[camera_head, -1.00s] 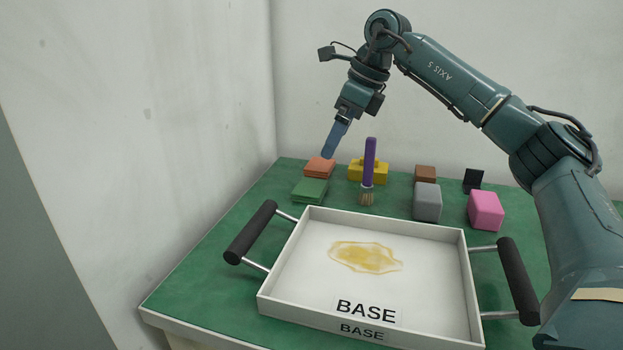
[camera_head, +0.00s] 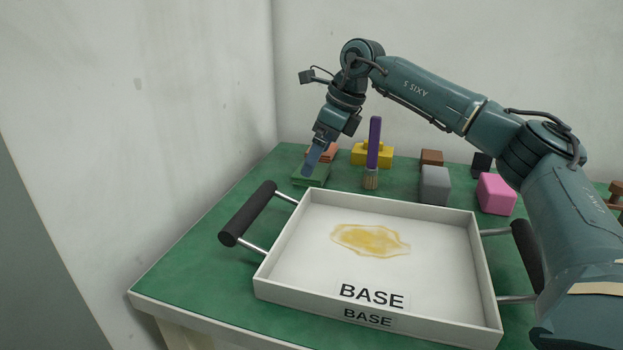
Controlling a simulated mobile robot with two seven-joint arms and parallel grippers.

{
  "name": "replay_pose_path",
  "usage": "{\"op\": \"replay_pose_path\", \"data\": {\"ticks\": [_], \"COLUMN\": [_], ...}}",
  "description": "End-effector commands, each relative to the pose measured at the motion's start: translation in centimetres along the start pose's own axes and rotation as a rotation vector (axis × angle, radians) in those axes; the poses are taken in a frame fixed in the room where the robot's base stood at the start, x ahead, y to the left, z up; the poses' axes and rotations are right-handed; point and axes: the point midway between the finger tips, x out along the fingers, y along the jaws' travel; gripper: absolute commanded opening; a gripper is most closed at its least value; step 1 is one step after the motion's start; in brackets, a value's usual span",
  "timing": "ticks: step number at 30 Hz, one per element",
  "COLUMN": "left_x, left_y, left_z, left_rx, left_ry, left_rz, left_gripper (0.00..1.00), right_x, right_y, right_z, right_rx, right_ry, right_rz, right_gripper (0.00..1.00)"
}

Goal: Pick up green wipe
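The green wipe (camera_head: 318,180) lies flat at the back left of the green table, just behind the tray. My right arm reaches over from the right, and its gripper (camera_head: 308,170) points down over the green wipe. The blue fingers overlap the wipe's left part in the picture; I cannot tell whether they touch it. The fingers are seen edge-on, so their opening does not show. My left gripper is not in view.
The white BASE tray (camera_head: 262,272) with a yellow stain (camera_head: 370,240) fills the front. An orange block (camera_head: 328,154) lies behind the wipe. A purple-handled brush (camera_head: 374,150), yellow block (camera_head: 358,155), grey block (camera_head: 434,185) and pink block (camera_head: 496,194) stand rightward. A wall borders the left.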

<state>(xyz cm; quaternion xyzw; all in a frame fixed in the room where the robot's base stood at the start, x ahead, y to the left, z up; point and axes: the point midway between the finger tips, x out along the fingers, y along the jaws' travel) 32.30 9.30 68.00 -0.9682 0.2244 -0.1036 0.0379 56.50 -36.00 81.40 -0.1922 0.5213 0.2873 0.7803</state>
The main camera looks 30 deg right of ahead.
Motion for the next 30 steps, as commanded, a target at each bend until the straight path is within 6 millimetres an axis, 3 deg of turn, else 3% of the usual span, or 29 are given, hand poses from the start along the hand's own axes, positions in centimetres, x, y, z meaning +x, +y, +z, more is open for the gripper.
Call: {"op": "replay_pose_path", "data": {"ticks": [1,5,13,30], "left_x": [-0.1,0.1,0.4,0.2], "left_y": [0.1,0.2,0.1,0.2], "left_z": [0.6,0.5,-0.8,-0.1], "left_rx": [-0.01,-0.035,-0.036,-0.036], "left_ry": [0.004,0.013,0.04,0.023], "left_rz": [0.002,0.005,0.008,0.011], "left_gripper": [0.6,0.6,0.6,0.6], "right_x": [1.3,3.0,3.3,3.2], "right_y": [0.0,0.0,0.0,0.0], "right_z": [0.0,0.1,0.2,0.1], "right_rx": [-0.002,-0.001,0.0,0.0], "right_ry": [0.001,0.001,-0.001,-0.001], "right_rz": [0.001,0.0,0.0,0.0], "right_gripper": [1.0,1.0,1.0,0.55]}}
